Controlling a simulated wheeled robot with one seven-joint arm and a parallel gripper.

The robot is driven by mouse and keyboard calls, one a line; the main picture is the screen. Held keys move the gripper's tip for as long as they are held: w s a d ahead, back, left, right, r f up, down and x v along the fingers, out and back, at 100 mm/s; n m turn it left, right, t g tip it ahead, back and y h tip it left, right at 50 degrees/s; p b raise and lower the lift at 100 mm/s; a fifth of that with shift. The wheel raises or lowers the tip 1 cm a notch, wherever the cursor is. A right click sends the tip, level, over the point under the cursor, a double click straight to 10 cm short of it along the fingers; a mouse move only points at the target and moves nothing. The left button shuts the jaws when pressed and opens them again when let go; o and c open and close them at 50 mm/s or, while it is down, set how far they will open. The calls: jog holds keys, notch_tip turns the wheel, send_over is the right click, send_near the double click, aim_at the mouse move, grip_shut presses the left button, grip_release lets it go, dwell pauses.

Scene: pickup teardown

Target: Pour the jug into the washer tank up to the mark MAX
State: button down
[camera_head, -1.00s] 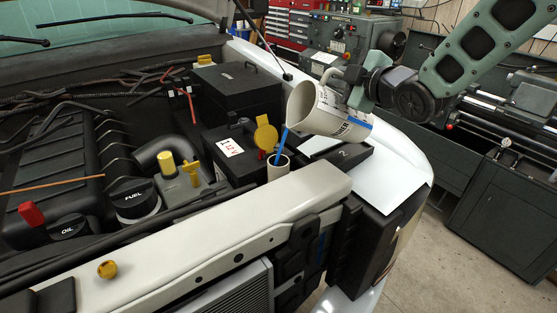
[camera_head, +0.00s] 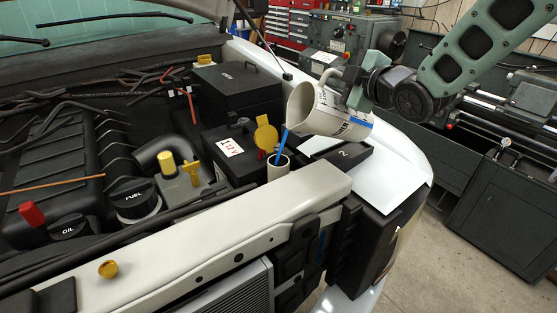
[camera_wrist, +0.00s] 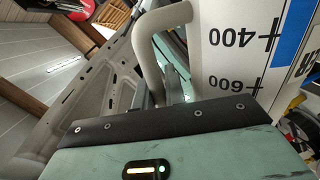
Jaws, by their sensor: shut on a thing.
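The white jug (camera_head: 327,112) is tilted well over, its mouth facing lower left above the washer tank's neck. A thin blue stream (camera_head: 282,147) runs from its lip into the open white filler neck (camera_head: 278,170). The yellow cap (camera_head: 265,135) stands open behind the neck. The tank's body and its MAX mark are hidden. My gripper (camera_head: 356,88) is shut on the jug's handle, right of the mouth. In the wrist view the handle (camera_wrist: 146,45) and the jug's wall (camera_wrist: 232,60) with 400 and 600 marks show; the liquid level inside is not visible.
A black box labelled 12V (camera_head: 228,150) sits just left of the neck. The FUEL cap (camera_head: 134,197) and OIL cap (camera_head: 68,228) are at left.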

jog(key=shift+s+a+f+n, duration=0.15)
jog(key=shift+a+f+n, duration=0.2)
jog(key=shift+n, duration=0.15)
dwell(3.1)
